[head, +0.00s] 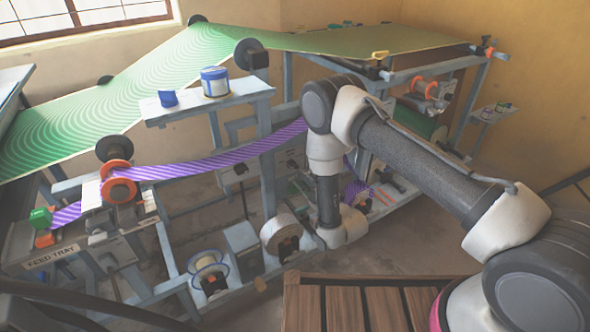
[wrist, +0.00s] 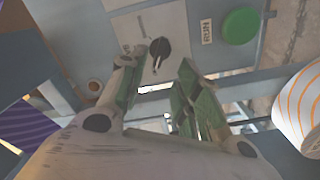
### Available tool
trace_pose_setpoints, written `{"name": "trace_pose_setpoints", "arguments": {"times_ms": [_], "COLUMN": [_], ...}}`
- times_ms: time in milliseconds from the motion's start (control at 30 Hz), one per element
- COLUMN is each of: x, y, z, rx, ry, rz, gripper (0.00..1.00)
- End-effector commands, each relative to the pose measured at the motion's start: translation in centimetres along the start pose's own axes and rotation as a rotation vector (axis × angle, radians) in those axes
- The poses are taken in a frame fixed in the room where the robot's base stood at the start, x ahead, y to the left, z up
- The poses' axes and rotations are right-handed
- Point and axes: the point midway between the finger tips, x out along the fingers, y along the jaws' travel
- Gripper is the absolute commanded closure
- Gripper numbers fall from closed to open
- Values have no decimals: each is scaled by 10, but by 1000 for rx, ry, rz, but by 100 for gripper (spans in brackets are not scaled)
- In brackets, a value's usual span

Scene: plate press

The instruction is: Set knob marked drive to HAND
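A small black knob (wrist: 159,49) sits on a pale plate (wrist: 130,27) on a grey-blue panel in the wrist view. I cannot read any marking or position words beside it, so I cannot tell whether it is the drive knob or how it is set. My gripper (wrist: 160,76) is open, with green pads on its two fingers. The knob shows between and just beyond the fingertips; nothing is held. I cannot tell whether the left fingertip touches the plate. In the head view my arm reaches down to the machine and hides the gripper and knob.
A green round button (wrist: 240,26) lies right of the knob, beside a label reading RUN (wrist: 206,31). An orange-striped white roll (wrist: 300,108) is at the right. In the head view, a purple striped web (head: 215,160) crosses the machine, and a wooden slatted surface (head: 345,305) is in front.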

Motion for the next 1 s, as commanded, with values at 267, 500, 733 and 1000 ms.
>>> {"name": "trace_pose_setpoints", "arguments": {"times_ms": [267,500,733,1000], "x": [47,68,69,69], "y": [2,1,1,1], "z": [-1,0,0,0], "rx": [2,3,4,4], "ry": [0,-1,-2,-2], "rz": [2,-1,-1,-2], "gripper": [67,67,67,100]}}
